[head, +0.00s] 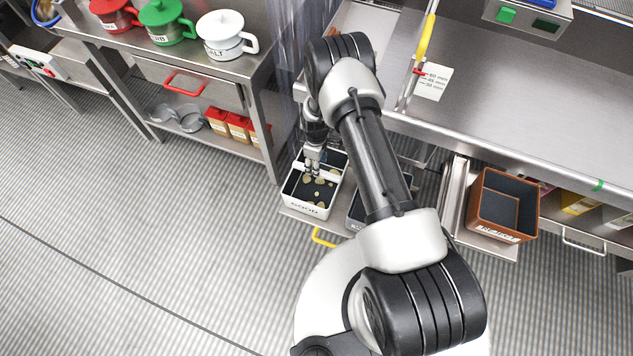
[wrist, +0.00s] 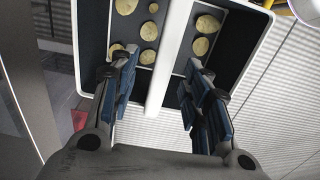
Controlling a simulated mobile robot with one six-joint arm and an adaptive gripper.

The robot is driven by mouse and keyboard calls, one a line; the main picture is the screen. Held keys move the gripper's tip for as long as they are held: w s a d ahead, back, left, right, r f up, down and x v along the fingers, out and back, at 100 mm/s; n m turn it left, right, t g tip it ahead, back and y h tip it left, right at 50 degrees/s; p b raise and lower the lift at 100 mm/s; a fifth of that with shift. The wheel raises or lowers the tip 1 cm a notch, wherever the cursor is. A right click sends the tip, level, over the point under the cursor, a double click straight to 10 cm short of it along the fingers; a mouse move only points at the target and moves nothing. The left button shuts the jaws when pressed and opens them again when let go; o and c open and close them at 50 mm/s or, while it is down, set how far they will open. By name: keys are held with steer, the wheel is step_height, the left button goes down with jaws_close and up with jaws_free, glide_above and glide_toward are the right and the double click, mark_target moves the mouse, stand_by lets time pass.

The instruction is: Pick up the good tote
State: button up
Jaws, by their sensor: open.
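A white-rimmed tote with a dark inside (head: 328,209) holds several round pale-yellow slices; the lettering on its front is too small to read. I take it as the good tote, but cannot confirm this. It also shows in the wrist view, with a white bar (wrist: 167,60) running across its middle. My gripper (head: 313,174) points down over this tote. In the wrist view, my gripper (wrist: 160,72) is open, with one blue-padded finger on each side of the bar. The fingers look apart from the bar; their exact height is hard to tell.
A dark tote (head: 357,216) stands just right of the white one, partly hidden by my arm. A brown tote (head: 511,237) stands further right. A steel bench (head: 510,120) is above them. A shelf unit (head: 262,78) with lidded pots is on the left. The floor in front is clear.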

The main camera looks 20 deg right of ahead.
steer(key=f, duration=0.1)
steer(key=f+b, duration=0.1)
steer(key=f, duration=0.2)
steer(key=shift+s+f+b, duration=0.3)
steer(key=shift+f+b, duration=0.05)
steer(key=shift+r, duration=0.1)
steer(key=shift+c, duration=0.5)
jaws_close()
